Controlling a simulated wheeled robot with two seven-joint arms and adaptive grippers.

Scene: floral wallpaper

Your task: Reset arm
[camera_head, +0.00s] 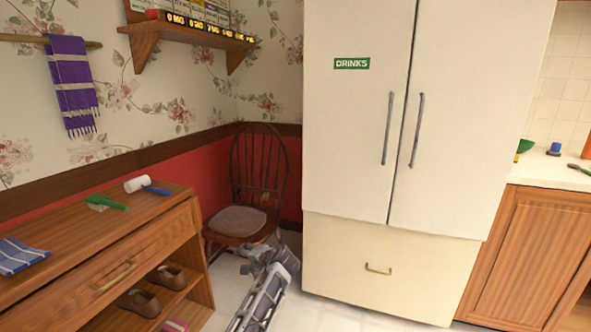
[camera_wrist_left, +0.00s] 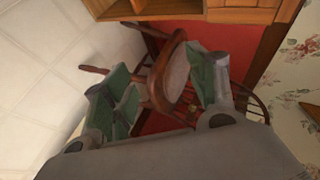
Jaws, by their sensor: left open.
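My left arm comes up from the bottom middle in the head view, in front of the wooden chair (camera_head: 240,221). My left gripper (camera_head: 257,254) is low beside the chair, left of the fridge (camera_head: 380,120). In the left wrist view, its two green-padded fingers are spread apart, and my left gripper (camera_wrist_left: 160,82) is open and empty. The chair (camera_wrist_left: 172,72) shows between and behind the fingers, turned sideways in that picture. I cannot tell the exact gap between gripper and chair. My right gripper is in neither view.
A wooden shoe cabinet (camera_head: 160,232) with a lint roller (camera_head: 138,183), a green brush (camera_head: 107,203) and a blue striped cloth (camera_head: 18,256) stands at left. Brown shoes (camera_head: 139,302) are below. A kitchen counter (camera_head: 550,175) is at right. Some pale floor (camera_head: 330,316) is clear.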

